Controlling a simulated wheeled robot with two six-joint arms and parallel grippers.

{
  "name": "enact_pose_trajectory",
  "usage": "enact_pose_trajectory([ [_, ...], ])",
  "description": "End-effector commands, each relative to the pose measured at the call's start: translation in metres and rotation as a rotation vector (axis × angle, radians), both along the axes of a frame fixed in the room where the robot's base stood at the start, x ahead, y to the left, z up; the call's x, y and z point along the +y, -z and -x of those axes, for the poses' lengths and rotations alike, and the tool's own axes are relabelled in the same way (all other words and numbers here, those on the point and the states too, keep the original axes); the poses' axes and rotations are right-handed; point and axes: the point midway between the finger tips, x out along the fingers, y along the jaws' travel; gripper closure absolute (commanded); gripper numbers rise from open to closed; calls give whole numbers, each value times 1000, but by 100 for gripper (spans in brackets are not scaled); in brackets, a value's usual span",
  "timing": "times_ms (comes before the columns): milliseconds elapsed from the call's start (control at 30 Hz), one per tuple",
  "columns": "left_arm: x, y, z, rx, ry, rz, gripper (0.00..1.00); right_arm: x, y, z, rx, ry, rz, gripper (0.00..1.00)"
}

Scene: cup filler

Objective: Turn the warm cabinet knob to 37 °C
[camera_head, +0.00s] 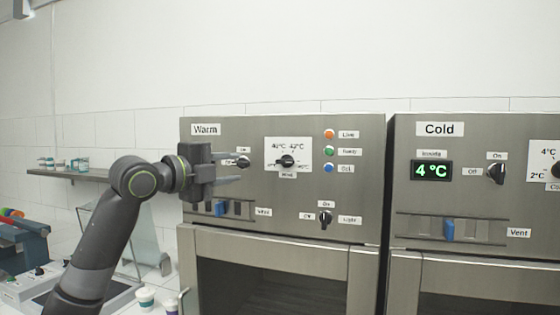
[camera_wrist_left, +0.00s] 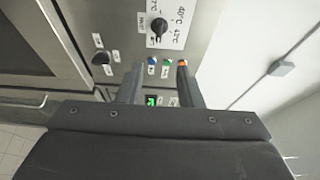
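The warm cabinet (camera_head: 222,130) carries a white dial plate (camera_head: 298,145) with a black temperature knob (camera_head: 287,160). The knob also shows at the top of the left wrist view (camera_wrist_left: 158,27). Temperature labels surround it, 40 °C and 42 °C among them; I cannot tell which mark it points to. My left gripper (camera_head: 232,168) is in front of the panel, left of the knob and apart from it. Its two fingers are spread with nothing between them, as the left wrist view (camera_wrist_left: 160,88) also shows. The gripper covers the warm cabinet's display in the head view. My right gripper is not in view.
An on/off knob (camera_head: 243,162) sits just beyond my left fingertips. A light knob (camera_head: 325,219), coloured lamps (camera_head: 329,151) and a vent slider (camera_head: 220,208) share the panel. The cold cabinet (camera_head: 405,150) stands to the right. Cups (camera_head: 146,298) stand on the counter below.

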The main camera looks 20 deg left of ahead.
Motion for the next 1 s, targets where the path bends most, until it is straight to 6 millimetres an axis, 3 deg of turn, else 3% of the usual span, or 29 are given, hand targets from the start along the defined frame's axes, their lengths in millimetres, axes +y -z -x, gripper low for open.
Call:
enact_pose_trajectory([
  [700,-57,-3,-123,6,1,8,67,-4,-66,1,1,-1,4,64],
  [1000,-67,0,-148,3,-1,5,67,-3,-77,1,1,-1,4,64],
])
